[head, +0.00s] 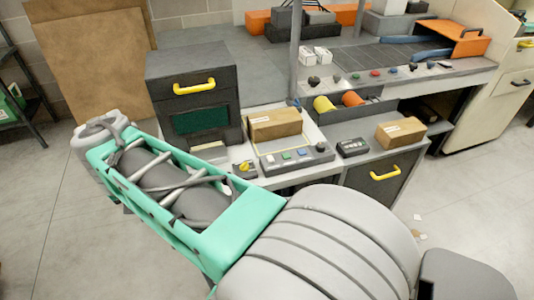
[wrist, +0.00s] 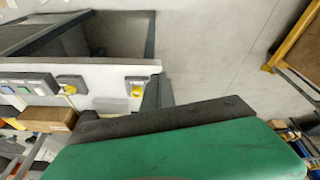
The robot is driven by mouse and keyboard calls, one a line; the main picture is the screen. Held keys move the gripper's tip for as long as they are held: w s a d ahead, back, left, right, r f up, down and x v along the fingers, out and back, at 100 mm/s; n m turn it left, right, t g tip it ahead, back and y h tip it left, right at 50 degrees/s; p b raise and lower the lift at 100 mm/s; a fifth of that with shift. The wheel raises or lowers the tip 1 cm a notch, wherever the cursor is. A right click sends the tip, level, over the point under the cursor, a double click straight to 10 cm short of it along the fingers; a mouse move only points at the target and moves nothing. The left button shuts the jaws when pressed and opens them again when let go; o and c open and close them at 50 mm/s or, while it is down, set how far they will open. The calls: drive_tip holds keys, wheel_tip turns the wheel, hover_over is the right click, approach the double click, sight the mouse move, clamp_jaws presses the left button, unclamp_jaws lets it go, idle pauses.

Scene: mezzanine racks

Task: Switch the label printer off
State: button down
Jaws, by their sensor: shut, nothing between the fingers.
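A dark grey box with a yellow handle and a dark green front panel (head: 194,95) stands at the left of the bench; it may be the label printer, but I see no readable name. A small unit with a yellow knob (head: 243,168) sits at the bench front, right of it; a like unit shows in the wrist view (wrist: 68,88). A second yellow knob (wrist: 135,88) is on the bench edge in the wrist view. My gripper (wrist: 156,88) is shut and empty, close beside this second knob; contact is unclear. My arm hides the gripper in the head view.
A scale-like unit with coloured buttons (head: 292,158) carries a cardboard box (head: 274,124). A small black device (head: 352,147) and another cardboard box (head: 400,132) stand to the right. A drawer with a yellow handle (head: 384,173) is below. Open floor (head: 50,215) lies at the left.

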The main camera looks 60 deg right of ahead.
drive_tip(key=d+r+m+g+h, duration=0.1)
drive_tip(key=d+r+m+g, duration=0.15)
drive_tip(key=d+m, duration=0.6)
wheel_tip(320, 180, up, 3)
drive_tip(key=m+g, duration=0.3)
drive_tip(key=m, duration=1)
hover_over(271, 161)
drive_tip(key=w+a, duration=0.2)
drive_tip(key=w, duration=0.1)
drive_tip(key=shift+s+a+t+y, duration=0.15)
drive_tip(key=shift+a+t+y, duration=0.15)
drive_tip(key=shift+y, duration=0.1)
drive_tip(key=b+x, duration=0.1)
drive_tip(key=x, duration=0.3)
drive_tip(key=b+x, duration=0.1)
drive_tip(key=x, duration=0.3)
drive_tip(key=b+x, duration=0.1)
drive_tip(key=x, duration=0.4)
drive_tip(key=shift+w+a+b, duration=0.25)
drive_tip(key=shift+a+b, duration=0.05)
drive_tip(key=shift+b, duration=0.1)
drive_tip(key=shift+f, duration=0.5)
